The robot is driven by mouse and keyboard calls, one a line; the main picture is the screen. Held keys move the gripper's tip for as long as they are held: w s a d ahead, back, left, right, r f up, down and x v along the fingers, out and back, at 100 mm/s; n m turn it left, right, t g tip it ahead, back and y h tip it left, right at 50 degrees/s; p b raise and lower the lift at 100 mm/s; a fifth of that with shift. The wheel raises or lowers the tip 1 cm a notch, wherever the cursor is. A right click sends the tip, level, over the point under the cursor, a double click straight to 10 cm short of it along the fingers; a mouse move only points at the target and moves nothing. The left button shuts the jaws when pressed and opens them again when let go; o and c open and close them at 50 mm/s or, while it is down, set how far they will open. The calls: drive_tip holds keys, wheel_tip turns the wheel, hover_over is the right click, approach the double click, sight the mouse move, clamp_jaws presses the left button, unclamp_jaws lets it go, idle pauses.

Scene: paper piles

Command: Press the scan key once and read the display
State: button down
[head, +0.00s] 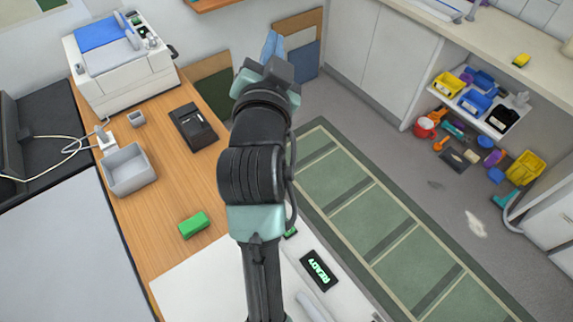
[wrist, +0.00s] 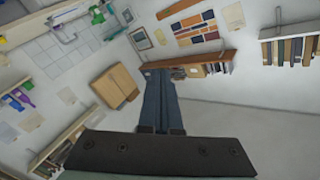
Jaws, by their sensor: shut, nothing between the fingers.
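A black display (head: 319,270) shows the green word READY, turned in the picture, on a white surface (head: 215,275) at bottom centre. A small green piece (head: 290,232) shows beside my arm near that display, partly hidden; I cannot tell if it is the scan key. My gripper (head: 272,45) is at the far end of my raised arm in the head view, well away from the display. In the wrist view my gripper (wrist: 157,72) has its blue-grey fingers together, empty, pointing toward the wall. The display is not in the wrist view.
The wooden desk holds a white printer (head: 120,65), a grey bin (head: 127,170), a black device (head: 193,127) and a green block (head: 194,224). A green striped mat (head: 345,200) lies on the floor. Small items and bins crowd the right shelf (head: 485,120).

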drive_tip(key=s+f+m+g+p, duration=0.2)
drive_tip(key=s+f+g+p, duration=0.2)
drive_tip(key=f, duration=1.1)
drive_tip(key=s+d+f+m+g+h+p, duration=0.1)
drive_tip(key=s+f+m+g+p, duration=0.2)
drive_tip(key=s+f, duration=0.4)
wheel_tip(320, 180, down, 9)
drive_tip(key=shift+s+d+r+m+g+h+p, duration=0.2)
drive_tip(key=shift+s+m+g+h+p, duration=0.3)
drive_tip(key=shift+g, duration=0.6)
drive_tip(key=shift+w, duration=0.15)
wheel_tip(320, 180, down, 8)
drive_tip(key=b, duration=0.6)
drive_tip(key=shift+r, duration=0.2)
drive_tip(key=shift+a+f+b, duration=0.1)
drive_tip(key=shift+f+b, duration=0.5)
drive_tip(key=shift+b, duration=0.1)
drive_tip(key=shift+f+b, duration=0.4)
drive_tip(key=shift+b, duration=0.15)
